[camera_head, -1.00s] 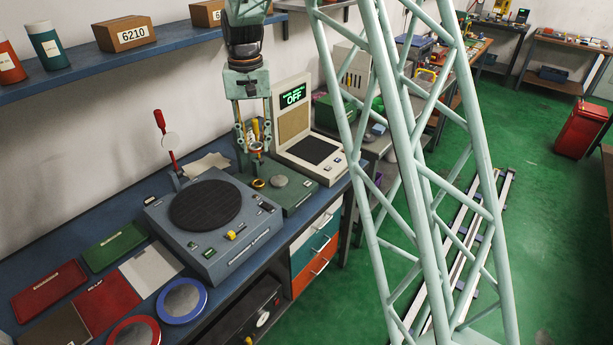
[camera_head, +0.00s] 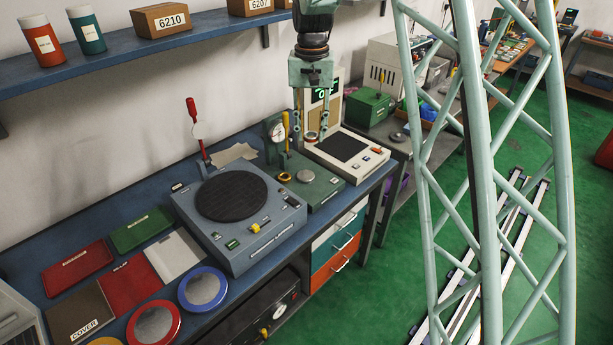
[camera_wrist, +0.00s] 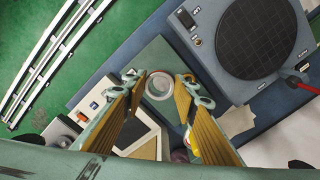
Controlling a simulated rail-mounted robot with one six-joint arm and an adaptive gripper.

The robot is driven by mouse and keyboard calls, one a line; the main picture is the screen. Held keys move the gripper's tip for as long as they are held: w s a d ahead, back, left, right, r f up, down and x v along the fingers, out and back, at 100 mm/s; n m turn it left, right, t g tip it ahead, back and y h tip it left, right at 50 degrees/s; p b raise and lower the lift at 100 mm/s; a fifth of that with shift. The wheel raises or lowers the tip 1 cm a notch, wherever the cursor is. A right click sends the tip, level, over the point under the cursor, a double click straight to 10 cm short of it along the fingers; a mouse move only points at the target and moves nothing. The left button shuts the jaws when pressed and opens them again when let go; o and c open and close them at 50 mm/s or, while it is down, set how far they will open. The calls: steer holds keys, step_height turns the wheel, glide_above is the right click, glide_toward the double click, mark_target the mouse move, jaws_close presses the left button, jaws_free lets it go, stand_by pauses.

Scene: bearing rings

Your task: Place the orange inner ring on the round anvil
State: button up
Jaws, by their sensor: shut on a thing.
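My gripper (camera_head: 310,138) is shut on the orange inner ring (camera_head: 311,135), a small ring between its fingertips, held up in the air in the head view. The round anvil appears to be the grey disc (camera_head: 305,176) on the green gauge stand (camera_head: 326,190); the gripper is above and apart from it. A brass-coloured ring (camera_head: 285,177) is left of the disc. In the wrist view the fingertips (camera_wrist: 160,78) are over the green stand. A pale round shape lies between them; I cannot tell whether it is the ring, the anvil or both.
A dial gauge (camera_head: 276,130) rises at the back of the stand, left of the gripper. A cream device (camera_head: 370,162) is to the right. A blue-grey machine with a black round plate (camera_head: 231,196) is to the left. Coloured trays (camera_head: 142,229) lie further left.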

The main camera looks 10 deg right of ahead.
steer(key=w+f+m+p, duration=0.7)
steer(key=f+m, duration=0.3)
steer(key=m, duration=0.5)
steer(key=shift+a+p, duration=0.25)
steer(key=shift+p, duration=0.05)
steer(key=shift+f, duration=0.15)
glide_above(305, 175)
steer(key=shift+f, duration=3.1)
steer(key=shift+s, duration=0.1)
steer(key=shift+f, duration=1.85)
steer(key=shift+f, duration=0.1)
